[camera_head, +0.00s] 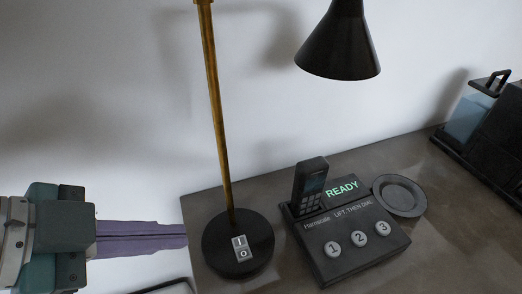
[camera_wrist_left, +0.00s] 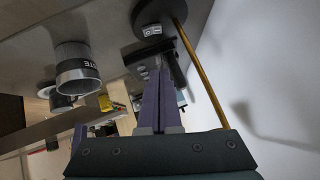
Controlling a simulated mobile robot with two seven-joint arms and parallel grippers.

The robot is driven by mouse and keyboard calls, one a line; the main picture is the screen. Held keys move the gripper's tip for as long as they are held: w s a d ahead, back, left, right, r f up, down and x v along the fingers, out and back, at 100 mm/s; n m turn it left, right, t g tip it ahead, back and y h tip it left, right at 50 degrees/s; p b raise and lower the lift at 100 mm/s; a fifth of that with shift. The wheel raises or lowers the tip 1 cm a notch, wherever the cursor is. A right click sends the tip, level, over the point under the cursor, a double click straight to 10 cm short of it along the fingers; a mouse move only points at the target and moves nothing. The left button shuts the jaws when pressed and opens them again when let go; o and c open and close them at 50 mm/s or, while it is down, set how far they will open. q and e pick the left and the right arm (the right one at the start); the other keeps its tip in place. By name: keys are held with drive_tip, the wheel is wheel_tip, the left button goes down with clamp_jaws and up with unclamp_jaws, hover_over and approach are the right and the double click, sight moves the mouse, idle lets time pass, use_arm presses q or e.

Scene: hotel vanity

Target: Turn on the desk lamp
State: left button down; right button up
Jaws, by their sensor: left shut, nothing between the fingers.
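The desk lamp has a round black base (camera_head: 216,257), a thin brass pole (camera_head: 217,110) and a black cone shade (camera_head: 340,45). No glow shows at the shade. A small grey rocker switch (camera_head: 240,248) marked I and O sits on the base. The base (camera_wrist_left: 172,9), switch (camera_wrist_left: 152,30) and pole (camera_wrist_left: 202,75) also show in the left wrist view. My left gripper (camera_head: 186,236) is shut and empty, its purple fingers pointing right, just left of the base and apart from the switch. It fills the lower middle of the left wrist view (camera_wrist_left: 161,74). My right gripper is not in view.
A phone console (camera_head: 350,245) with a handset (camera_head: 309,187), a READY display and three round buttons stands right of the lamp. A small dark dish (camera_head: 399,195) lies behind it. A black tray (camera_head: 470,160) is at far right. A labelled cup (camera_wrist_left: 78,72) shows in the wrist view.

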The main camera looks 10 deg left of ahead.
use_arm(q)
drive_tip(key=shift+w+d, duration=0.1)
drive_tip(key=b, duration=0.3)
hover_over(246, 238)
drive_tip(key=s+a, duration=0.1)
drive_tip(key=s, duration=0.2)
wheel_tip(246, 238, down, 7)
drive_tip(key=shift+f, duration=0.2)
drive_tip(key=shift+w+a+f+b, duration=0.15)
drive_tip(key=shift+a+f+b, duration=0.1)
drive_tip(key=shift+f, duration=0.3)
drive_tip(key=shift+w+a+f+b, duration=0.1)
drive_tip(key=shift+f+b, duration=0.15)
drive_tip(key=shift+f, duration=0.3)
drive_tip(key=shift+w+a+f, duration=0.1)
drive_tip(key=shift+w+f, duration=0.05)
drive_tip(key=shift+f, duration=0.35)
